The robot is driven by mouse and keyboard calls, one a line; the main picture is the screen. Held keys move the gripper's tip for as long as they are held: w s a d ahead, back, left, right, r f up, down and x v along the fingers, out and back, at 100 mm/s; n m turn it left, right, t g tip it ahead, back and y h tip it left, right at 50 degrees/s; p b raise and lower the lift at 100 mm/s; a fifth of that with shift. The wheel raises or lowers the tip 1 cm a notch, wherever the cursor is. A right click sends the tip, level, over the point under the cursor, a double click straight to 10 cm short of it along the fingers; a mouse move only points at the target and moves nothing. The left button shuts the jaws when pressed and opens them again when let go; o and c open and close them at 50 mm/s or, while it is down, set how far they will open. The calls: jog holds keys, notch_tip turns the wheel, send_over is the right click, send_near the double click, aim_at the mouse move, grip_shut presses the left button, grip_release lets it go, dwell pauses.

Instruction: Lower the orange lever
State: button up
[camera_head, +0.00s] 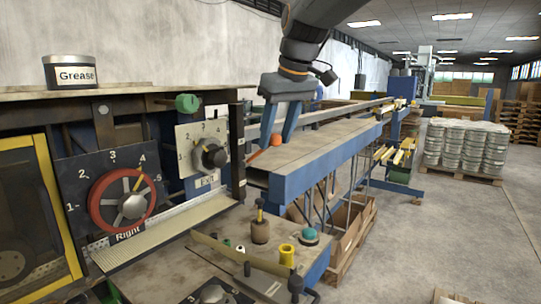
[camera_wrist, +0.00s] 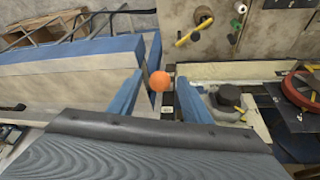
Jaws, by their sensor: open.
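The orange lever knob (camera_head: 276,140) shows in the head view at the near end of the blue conveyor, beside the right fingertip of my gripper (camera_head: 279,137). In the wrist view the orange ball (camera_wrist: 160,81) lies between the two blue fingers of my gripper (camera_wrist: 159,83), closer to the left finger. The fingers are spread apart and shut on nothing. Whether a finger touches the ball, I cannot tell. A short orange-red rod runs down-left from the knob in the head view; the lever's base is hidden.
A red dial wheel (camera_head: 122,202) and a smaller dial panel (camera_head: 203,148) stand left of the lever. The blue-edged conveyor (camera_head: 330,160) runs away to the right. A grease can (camera_head: 71,73) sits on the shelf. Several knobs and a yellow cup (camera_head: 287,254) stand on the front bench.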

aim_at(261, 152)
jog(key=shift+p+x, duration=0.8)
jog(key=shift+x, duration=2.1)
grip_shut()
